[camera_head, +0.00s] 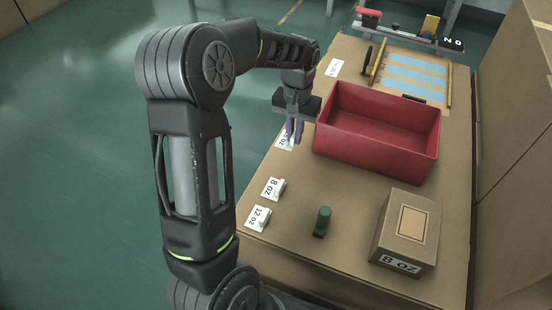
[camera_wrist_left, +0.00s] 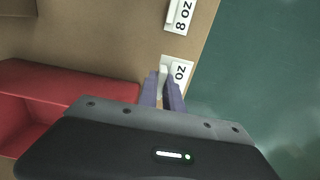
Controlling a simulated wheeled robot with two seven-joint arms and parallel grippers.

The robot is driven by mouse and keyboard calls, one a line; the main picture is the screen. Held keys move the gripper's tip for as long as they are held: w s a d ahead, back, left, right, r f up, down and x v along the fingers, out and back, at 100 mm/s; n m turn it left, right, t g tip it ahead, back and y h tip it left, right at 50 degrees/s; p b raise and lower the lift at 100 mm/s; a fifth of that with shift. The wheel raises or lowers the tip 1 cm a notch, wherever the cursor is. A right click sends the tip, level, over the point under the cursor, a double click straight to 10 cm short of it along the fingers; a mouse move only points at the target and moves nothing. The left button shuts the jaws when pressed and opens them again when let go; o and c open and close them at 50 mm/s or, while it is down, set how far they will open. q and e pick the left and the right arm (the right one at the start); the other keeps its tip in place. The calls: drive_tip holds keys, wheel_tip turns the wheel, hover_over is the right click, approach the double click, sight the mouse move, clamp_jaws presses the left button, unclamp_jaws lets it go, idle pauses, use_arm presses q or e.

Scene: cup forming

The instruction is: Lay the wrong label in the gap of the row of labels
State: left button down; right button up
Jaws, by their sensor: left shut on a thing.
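My left gripper (camera_head: 291,137) points down at the left edge of the table, beside the red bin. Its purple fingers are shut on the white tab of a label (camera_head: 284,144), and the grip also shows in the left wrist view (camera_wrist_left: 163,92). On this label (camera_wrist_left: 181,71) "oz" can be read; its number is hidden by a finger. It is at or just above the table top; I cannot tell if it touches. It lines up with the 8 oz label (camera_head: 269,188) and the 12 oz label (camera_head: 256,217). My right gripper is out of view.
The red bin (camera_head: 372,140) stands right of the gripper. A carton marked 8 OZ (camera_head: 405,235) and a green object (camera_head: 322,222) are nearer. Another white label (camera_head: 334,68) lies farther back, left of blue strips (camera_head: 415,76).

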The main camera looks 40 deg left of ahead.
use_arm(q)
drive_tip(key=shift+d, duration=0.2)
drive_tip(key=b, duration=0.1)
hover_over(293, 166)
wheel_tip(293, 166, down, 4)
drive_tip(key=shift+f, duration=0.5)
drive_tip(key=shift+f+b, duration=0.95)
drive_tip(key=shift+f, duration=1.5)
drive_tip(key=shift+f, duration=0.2)
drive_tip(key=c, duration=1.5)
unclamp_jaws()
